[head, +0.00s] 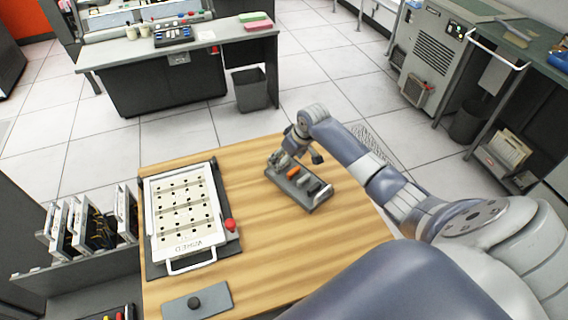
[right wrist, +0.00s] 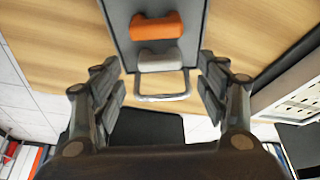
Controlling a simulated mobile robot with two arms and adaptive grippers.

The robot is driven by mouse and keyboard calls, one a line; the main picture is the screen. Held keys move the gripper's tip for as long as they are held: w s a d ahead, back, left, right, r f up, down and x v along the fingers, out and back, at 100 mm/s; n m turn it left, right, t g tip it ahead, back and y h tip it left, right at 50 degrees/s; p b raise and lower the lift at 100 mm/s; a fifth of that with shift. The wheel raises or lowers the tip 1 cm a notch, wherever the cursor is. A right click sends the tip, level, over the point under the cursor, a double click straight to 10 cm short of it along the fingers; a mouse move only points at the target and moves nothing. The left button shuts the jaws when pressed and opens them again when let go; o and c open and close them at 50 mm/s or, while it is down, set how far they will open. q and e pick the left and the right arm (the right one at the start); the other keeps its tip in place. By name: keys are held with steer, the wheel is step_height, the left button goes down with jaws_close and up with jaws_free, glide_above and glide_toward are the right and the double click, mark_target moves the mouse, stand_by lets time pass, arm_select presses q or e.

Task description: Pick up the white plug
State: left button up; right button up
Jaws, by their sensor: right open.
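The white plug (right wrist: 160,60) lies across the dark plug tray (right wrist: 120,30) in the right wrist view, beside an orange plug (right wrist: 157,27). The same gripper shows small in the head view (head: 283,160). My left gripper is not in view.
The orange plug (head: 294,172) and darker plugs share the tray. A white plugboard panel (head: 182,208) with a red knob (head: 231,225) stands left on the table (head: 262,240). A grey plate (head: 197,302) lies in front. The table's middle is clear.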

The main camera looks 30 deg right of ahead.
steer(key=shift+x, duration=1.05)
steer(key=shift+w+f, duration=0.2)
steer(key=shift+f, duration=0.15)
steer(key=shift+s, duration=0.1)
steer(key=shift+c, duration=1.2)
steer(key=c, duration=0.7)
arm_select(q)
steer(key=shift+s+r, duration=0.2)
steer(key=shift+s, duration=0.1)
arm_select(e)
steer(key=shift+r, duration=0.1)
